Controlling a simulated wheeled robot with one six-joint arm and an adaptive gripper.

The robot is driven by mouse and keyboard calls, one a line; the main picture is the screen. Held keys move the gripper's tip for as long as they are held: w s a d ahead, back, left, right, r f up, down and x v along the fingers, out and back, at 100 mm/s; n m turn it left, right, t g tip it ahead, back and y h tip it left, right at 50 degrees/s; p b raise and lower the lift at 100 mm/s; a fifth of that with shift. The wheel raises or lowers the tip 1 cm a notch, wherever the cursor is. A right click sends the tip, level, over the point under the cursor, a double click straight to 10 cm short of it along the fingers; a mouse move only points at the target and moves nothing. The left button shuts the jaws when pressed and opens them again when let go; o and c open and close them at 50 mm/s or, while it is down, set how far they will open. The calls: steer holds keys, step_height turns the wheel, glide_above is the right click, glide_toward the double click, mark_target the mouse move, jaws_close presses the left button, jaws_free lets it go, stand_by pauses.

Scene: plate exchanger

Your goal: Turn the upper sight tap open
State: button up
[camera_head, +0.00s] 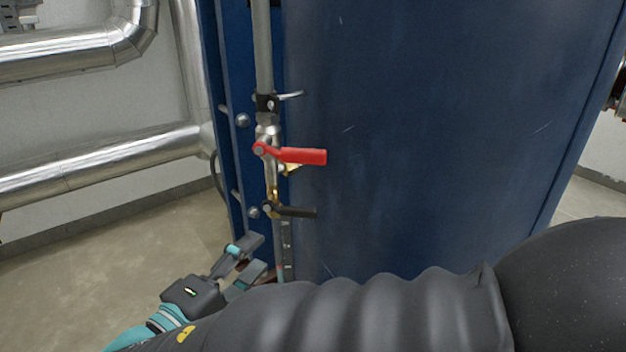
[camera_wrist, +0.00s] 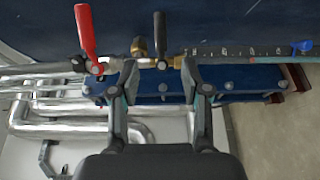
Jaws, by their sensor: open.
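A black-lever tap (camera_head: 297,211) sits on the vertical pipe line, just above a tube with scale marks (camera_head: 286,245). Its lever points right, across the pipe. In the wrist view the black lever (camera_wrist: 159,34) points up, between my fingertips in picture width and beyond them. A red-lever valve (camera_head: 303,156) sits higher on the same line, its lever also across the pipe; the red lever (camera_wrist: 86,32) is left in the wrist view. No label shows which is the upper sight tap. My gripper (camera_head: 256,257) is open and empty, below the black lever in the head view; its fingers (camera_wrist: 158,78) look apart from it.
A large blue panel (camera_head: 430,120) stands behind the line, with a bolted edge on its left. A blue handle (camera_wrist: 302,46) is at the far end of the scaled tube. Silver pipes (camera_head: 100,165) run along the left wall. The floor (camera_head: 110,270) at left is clear.

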mark_target(296, 215)
steer(key=p+x, duration=0.1)
steer(key=x, duration=1.2)
steer(key=shift+w, duration=0.15)
jaws_close()
